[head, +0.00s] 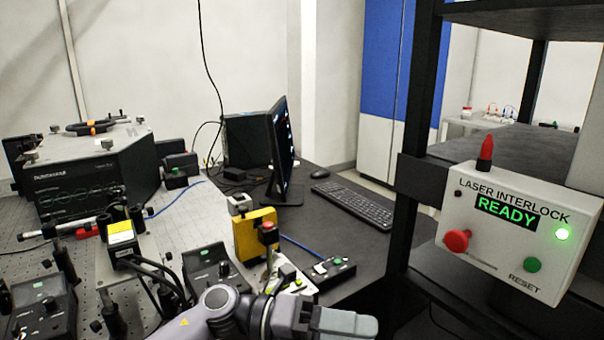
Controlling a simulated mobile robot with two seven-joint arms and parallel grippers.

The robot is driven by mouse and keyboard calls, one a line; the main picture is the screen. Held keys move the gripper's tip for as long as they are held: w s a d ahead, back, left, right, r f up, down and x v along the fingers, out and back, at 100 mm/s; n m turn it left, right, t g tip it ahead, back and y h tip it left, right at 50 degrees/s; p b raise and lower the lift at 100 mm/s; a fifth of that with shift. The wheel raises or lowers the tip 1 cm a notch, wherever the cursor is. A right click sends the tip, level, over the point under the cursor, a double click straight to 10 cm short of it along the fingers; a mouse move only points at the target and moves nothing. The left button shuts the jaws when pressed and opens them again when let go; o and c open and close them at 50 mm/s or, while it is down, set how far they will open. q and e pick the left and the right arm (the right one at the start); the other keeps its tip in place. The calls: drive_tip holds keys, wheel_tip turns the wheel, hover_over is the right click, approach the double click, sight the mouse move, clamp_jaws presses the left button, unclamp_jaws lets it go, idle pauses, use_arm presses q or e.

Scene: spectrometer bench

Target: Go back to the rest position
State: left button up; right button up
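One of my arms comes in from the lower left along the bottom edge, and I take it as the left one. Its grey end, which I take as the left gripper (345,323), is at the bottom middle, in front of the bench. The fingers cannot be made out, and nothing is seen held. My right gripper is not in view. The white laser interlock box (515,232) at the right reads READY, with a lit green lamp (562,234), a red button (457,241) and a green reset button (532,265).
A perforated optical bench (190,225) fills the left, crowded with a spectrometer (85,170), a yellow box (255,233) and small controllers. A monitor (285,150) and keyboard (352,204) stand behind. A black rack post (408,170) rises near the interlock box.

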use_arm(q)
drive_tip(key=w+a+f+n+t+y, duration=0.1)
drive_tip(key=a+f+n+t+y, duration=0.2)
drive_tip(key=n+t, duration=0.5)
drive_tip(key=w+a+f+n+t+y+p, duration=0.1)
drive_tip(key=a+f+n+t, duration=0.35)
drive_tip(key=n, duration=0.65)
drive_tip(key=w+a+f+n+t+y, duration=0.1)
drive_tip(key=a+f+n+t, duration=0.1)
drive_tip(key=a+n+t, duration=0.5)
drive_tip(key=s+a+f+n+g+y, duration=0.2)
drive_tip(key=s+a+f+n+y, duration=0.3)
drive_tip(key=s+a+f+n, duration=0.1)
drive_tip(key=s+a+f+n+g+y+p, duration=0.1)
drive_tip(key=s+a+f+n+g+y, duration=0.2)
drive_tip(key=s+a+f+n+y, duration=0.2)
drive_tip(key=s+a+f+n, duration=0.1)
drive_tip(key=s+f+n, duration=0.2)
drive_tip(key=s+f, duration=0.2)
wheel_tip(320, 180, down, 2)
drive_tip(key=shift+a+f, duration=0.15)
drive_tip(key=shift+a, duration=0.15)
